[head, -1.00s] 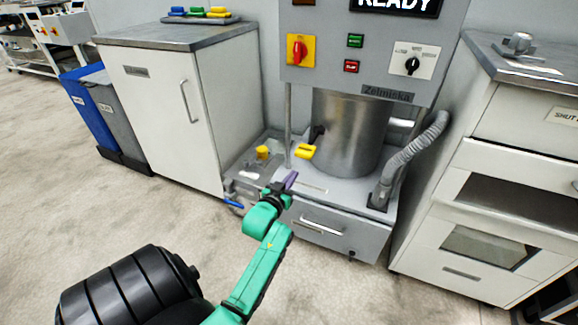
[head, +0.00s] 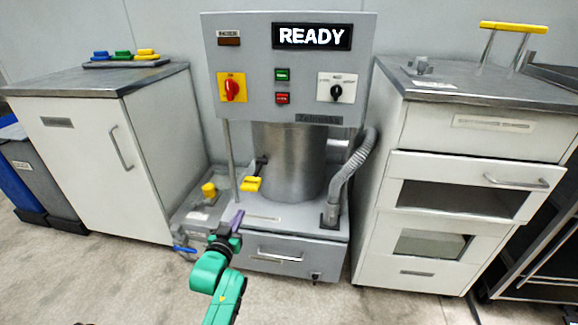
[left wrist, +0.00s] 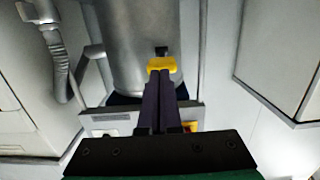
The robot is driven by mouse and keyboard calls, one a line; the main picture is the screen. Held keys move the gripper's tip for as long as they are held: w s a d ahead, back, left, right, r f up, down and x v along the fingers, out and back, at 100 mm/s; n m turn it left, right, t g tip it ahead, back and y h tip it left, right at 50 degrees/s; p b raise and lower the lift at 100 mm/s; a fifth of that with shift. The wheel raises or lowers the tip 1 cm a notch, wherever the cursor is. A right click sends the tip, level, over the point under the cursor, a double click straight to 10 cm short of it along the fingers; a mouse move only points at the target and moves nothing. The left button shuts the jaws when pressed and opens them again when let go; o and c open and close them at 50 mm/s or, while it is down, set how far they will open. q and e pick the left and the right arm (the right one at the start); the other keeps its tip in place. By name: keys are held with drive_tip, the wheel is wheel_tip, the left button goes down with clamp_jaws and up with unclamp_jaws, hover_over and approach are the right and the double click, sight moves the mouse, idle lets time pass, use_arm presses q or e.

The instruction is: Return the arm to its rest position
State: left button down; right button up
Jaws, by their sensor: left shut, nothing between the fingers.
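My left arm, green, reaches up from the bottom of the head view. Its left gripper (head: 237,220) has purple fingers and is in front of the machine's base, below the yellow handle (head: 250,184). In the left wrist view the left gripper (left wrist: 161,90) has its two fingers together with nothing between them. The yellow handle (left wrist: 161,64) shows just past the fingertips there; I cannot tell from that view whether they touch. The machine (head: 290,80) has a steel drum (head: 290,165) and a lit READY display (head: 311,37). My right gripper is in neither view.
A white cabinet (head: 85,150) stands on the left and a drawer unit (head: 470,140) on the right, close to the machine. A grey hose (head: 350,175) runs down the machine's right side. A blue valve handle (head: 184,249) sticks out low on the left. Floor in front is clear.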

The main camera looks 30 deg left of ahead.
use_arm(q)
drive_tip(key=s+d+f+m+g+h, duration=0.2)
drive_tip(key=s+d+f+g, duration=0.2)
drive_tip(key=d+f, duration=0.3)
drive_tip(key=s+d+f+m+g+h, duration=0.1)
drive_tip(key=s+d+f+g+h, duration=0.25)
drive_tip(key=d+f, duration=0.35)
drive_tip(key=s+d+f+m+g, duration=0.1)
drive_tip(key=s+d+f+g, duration=0.25)
drive_tip(key=s, duration=0.35)
drive_tip(key=s+d+f+m+g, duration=0.2)
drive_tip(key=s+d+f+g, duration=0.15)
drive_tip(key=s, duration=0.35)
drive_tip(key=s+a+r+p, duration=0.1)
drive_tip(key=s+a+p, duration=0.1)
drive_tip(key=s+p, duration=0.6)
drive_tip(key=s+a+r+p, duration=0.1)
drive_tip(key=s+a+p, duration=0.2)
drive_tip(key=s+p, duration=0.5)
drive_tip(key=p, duration=0.9)
drive_tip(key=shift+s+a, duration=0.3)
drive_tip(key=shift+s, duration=0.1)
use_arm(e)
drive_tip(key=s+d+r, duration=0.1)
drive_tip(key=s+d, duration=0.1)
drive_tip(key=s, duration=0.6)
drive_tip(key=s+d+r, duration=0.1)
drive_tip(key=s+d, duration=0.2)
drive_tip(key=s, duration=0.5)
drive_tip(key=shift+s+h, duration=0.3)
